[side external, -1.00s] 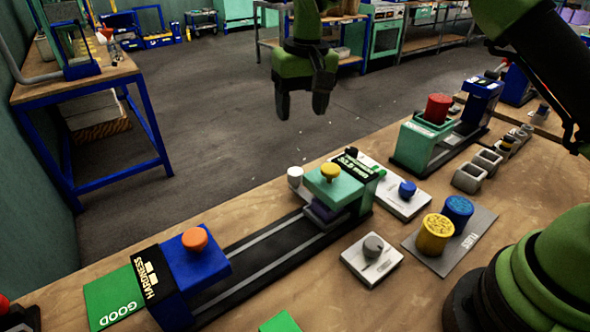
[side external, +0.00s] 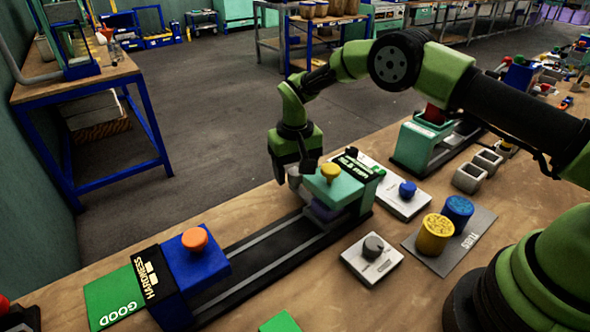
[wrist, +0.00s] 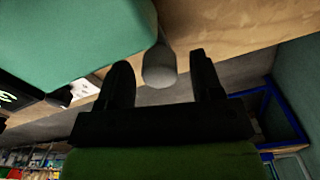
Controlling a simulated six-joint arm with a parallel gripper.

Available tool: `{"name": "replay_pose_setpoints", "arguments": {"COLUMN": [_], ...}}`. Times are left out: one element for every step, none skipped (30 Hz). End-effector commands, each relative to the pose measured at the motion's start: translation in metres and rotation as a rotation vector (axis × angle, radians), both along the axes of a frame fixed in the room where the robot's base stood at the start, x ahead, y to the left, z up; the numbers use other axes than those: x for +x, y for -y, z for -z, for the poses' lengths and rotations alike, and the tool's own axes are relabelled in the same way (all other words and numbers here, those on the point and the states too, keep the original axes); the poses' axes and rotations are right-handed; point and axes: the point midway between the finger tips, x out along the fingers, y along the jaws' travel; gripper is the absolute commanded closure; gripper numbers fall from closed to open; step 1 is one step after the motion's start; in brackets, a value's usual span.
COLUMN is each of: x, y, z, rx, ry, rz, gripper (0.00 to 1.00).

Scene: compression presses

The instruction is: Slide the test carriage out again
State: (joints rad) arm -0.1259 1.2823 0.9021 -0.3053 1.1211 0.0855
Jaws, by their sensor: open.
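A teal block with a yellow knob (side external: 331,171) stands at the far end of a dark twin-rail track (side external: 262,257). A purple part (side external: 322,211), perhaps the test carriage, shows low under this block on the rails. A pale grey cylindrical knob (side external: 294,179) stands at the block's back left. My gripper (side external: 301,168) is beside the block, right at this knob. In the wrist view, my open gripper (wrist: 160,60) has one finger on each side of the grey knob (wrist: 159,68), with visible gaps. The teal block (wrist: 75,40) fills the upper left there.
A blue block with an orange knob (side external: 195,240), beside a HARDNESS label and green GOOD plate (side external: 114,297), stands at the track's near end. A grey-knob plate (side external: 371,258), a blue-knob plate (side external: 402,199) and yellow and blue cylinders (side external: 434,234) lie to the right.

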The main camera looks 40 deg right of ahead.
Motion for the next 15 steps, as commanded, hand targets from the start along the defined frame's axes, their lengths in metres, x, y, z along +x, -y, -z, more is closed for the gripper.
{"name": "replay_pose_setpoints", "arguments": {"x": [-0.0002, -0.0001, -0.0001, -0.0001, 0.0, 0.0, 0.0, 0.0, 0.0, 0.0, 0.0, 0.0, 0.0, 0.0, 0.0], "y": [-0.0001, 0.0, 0.0, 0.0, 0.0, 0.0, 0.0, 0.0, 0.0, 0.0, 0.0, 0.0, 0.0, 0.0, 0.0], "z": [0.0017, 0.0021, 0.0022, 0.0022, 0.0021, 0.002, 0.0019, 0.0019, 0.0018, 0.0018, 0.0017, 0.0017, 0.0017, 0.0016, 0.0016], "rx": [0.0, 0.0, 0.0, 0.0, 0.0, 0.0, 0.0, 0.0, 0.0, 0.0, 0.0, 0.0, 0.0, 0.0, 0.0], "ry": [-0.001, -0.001, 0.0, 0.0, 0.0, 0.0, 0.0, 0.0, 0.0, 0.0, 0.0, 0.0, 0.0, 0.0, 0.0], "rz": [0.001, 0.001, 0.001, 0.001, 0.001, 0.001, 0.001, 0.001, 0.001, 0.001, 0.001, 0.001, 0.001, 0.001, 0.001], "gripper": [0.4, 0.4, 0.4, 0.4, 0.4, 0.4, 0.4, 0.4, 0.46, 0.53, 0.6, 0.69, 0.76, 0.83, 0.92]}}
